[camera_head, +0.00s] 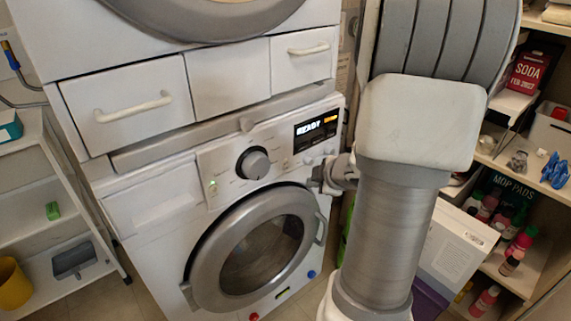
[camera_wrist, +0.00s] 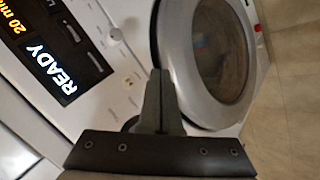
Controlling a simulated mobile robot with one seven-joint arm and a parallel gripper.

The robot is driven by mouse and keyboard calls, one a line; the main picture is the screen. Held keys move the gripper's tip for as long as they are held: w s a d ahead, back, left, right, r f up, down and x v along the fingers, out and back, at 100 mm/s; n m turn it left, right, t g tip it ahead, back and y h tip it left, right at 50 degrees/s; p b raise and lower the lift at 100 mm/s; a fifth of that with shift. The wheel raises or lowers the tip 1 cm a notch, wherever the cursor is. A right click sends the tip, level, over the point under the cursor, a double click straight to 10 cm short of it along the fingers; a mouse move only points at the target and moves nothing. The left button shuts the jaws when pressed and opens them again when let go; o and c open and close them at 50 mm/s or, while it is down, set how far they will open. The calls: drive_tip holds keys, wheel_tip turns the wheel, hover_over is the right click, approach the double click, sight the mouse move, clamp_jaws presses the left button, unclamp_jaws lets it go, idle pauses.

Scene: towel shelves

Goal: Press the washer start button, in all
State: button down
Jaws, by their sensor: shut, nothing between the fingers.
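The white washer (camera_head: 150,225) stands under another front-loading machine. Its lit display (camera_head: 316,130) reads READY and also shows in the wrist view (camera_wrist: 62,75). Small buttons sit below the display, one of them a pale button (camera_wrist: 115,35) in the wrist view. I cannot tell which one is the start button. My gripper (camera_head: 314,181) is shut and empty, in front of the washer's right side, between the display and the door (camera_head: 222,225). In the wrist view its fingertips (camera_wrist: 158,74) lie between the panel and the door. Contact cannot be told.
Drawers with handles (camera_head: 133,107) are above. A white rack (camera_head: 50,225) stands at left.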

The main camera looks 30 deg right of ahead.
sight(285, 163)
drive_tip(key=w, duration=0.7)
drive_tip(key=shift+w+a, duration=0.15)
drive_tip(key=shift+a, duration=0.15)
drive_tip(key=shift+w, duration=0.1)
idle(1.6)
drive_tip(key=shift+w+p, duration=0.3)
drive_tip(key=shift+p, duration=0.05)
